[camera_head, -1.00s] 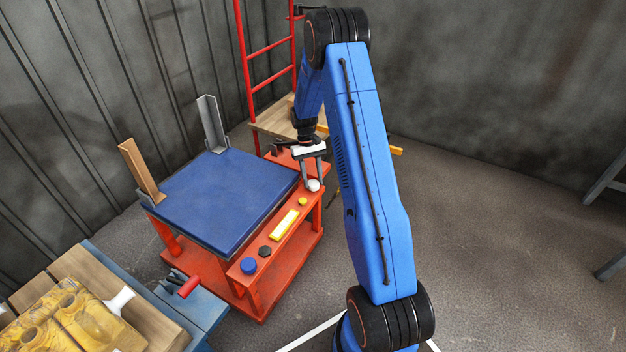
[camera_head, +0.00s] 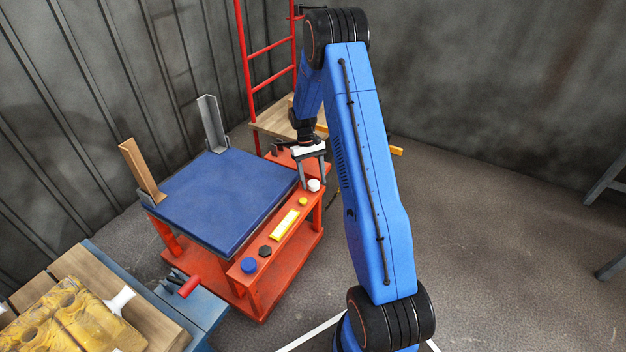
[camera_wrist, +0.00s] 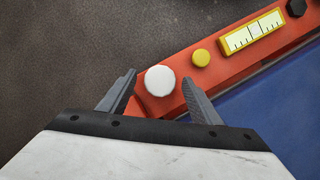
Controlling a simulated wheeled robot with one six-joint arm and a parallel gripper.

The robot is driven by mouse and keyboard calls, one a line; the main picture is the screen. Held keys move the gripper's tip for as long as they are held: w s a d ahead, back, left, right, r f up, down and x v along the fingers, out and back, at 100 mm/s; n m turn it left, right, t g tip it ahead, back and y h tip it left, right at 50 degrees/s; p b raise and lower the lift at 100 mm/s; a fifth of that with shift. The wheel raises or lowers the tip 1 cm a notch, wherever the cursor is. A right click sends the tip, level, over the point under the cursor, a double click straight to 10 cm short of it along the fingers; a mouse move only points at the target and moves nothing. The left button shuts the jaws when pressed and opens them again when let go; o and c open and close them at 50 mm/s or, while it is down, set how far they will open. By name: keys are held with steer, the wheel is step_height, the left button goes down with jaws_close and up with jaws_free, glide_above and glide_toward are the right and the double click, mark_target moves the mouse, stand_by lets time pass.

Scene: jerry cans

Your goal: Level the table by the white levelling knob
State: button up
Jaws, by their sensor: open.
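The white levelling knob (camera_wrist: 160,81) sits near the end of the red control rail (camera_wrist: 225,68); in the head view the knob (camera_head: 314,185) is at the right corner of the table. The blue table top (camera_head: 222,200) lies on the red frame and also shows in the wrist view (camera_wrist: 270,115). My gripper (camera_wrist: 158,88) is open, with one finger on each side of the knob. In the head view my gripper (camera_head: 311,175) points down at the knob. Whether the fingers touch it cannot be told.
Along the rail are a yellow button (camera_wrist: 201,57), a yellow level gauge (camera_wrist: 252,31), a black knob (camera_wrist: 296,7) and a blue knob (camera_head: 249,265). Brackets (camera_head: 213,125) stand at the table's far edge. Yellow jerry cans (camera_head: 75,315) lie at lower left.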

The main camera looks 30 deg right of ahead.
steer(key=shift+r, duration=0.1)
steer(key=v, duration=1.7)
steer(key=shift+w, duration=0.1)
